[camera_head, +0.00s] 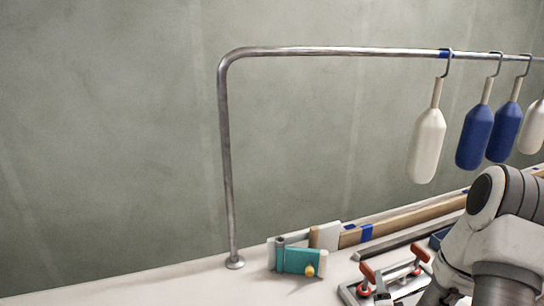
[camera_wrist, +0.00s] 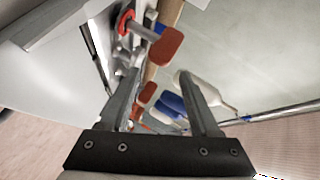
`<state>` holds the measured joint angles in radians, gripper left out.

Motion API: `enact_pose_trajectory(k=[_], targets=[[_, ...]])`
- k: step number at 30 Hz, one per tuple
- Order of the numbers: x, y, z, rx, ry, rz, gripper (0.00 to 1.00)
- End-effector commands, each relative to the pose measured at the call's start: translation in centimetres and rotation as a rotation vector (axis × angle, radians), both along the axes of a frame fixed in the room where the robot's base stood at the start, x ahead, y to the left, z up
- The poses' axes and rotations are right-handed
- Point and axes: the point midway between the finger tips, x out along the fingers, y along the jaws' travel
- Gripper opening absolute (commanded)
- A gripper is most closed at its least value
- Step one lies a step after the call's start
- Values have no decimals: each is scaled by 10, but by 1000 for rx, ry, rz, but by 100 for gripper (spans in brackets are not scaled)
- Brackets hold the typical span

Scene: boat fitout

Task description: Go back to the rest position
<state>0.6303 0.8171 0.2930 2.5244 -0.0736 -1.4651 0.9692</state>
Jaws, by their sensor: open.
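My gripper (camera_wrist: 157,75) shows in the wrist view with its two fingers spread apart and nothing between the tips that I can see held. Behind the fingers lie red-handled clamps and hanging fenders. In the head view my arm comes in at the lower right; the gripper itself cannot be made out there.
A metal rail (camera_head: 330,50) stands on the pale bench (camera_head: 190,282). White (camera_head: 427,145) and blue (camera_head: 475,137) fenders hang from it. The bench's left part is clear.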

Motion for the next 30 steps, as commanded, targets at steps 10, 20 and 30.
enact_pose_trajectory(k=[10,20,30], targets=[[20,33,63,-216,206,199,63],[4,69,141,-453,430,392,63],[-53,105,223,-647,629,587,63]])
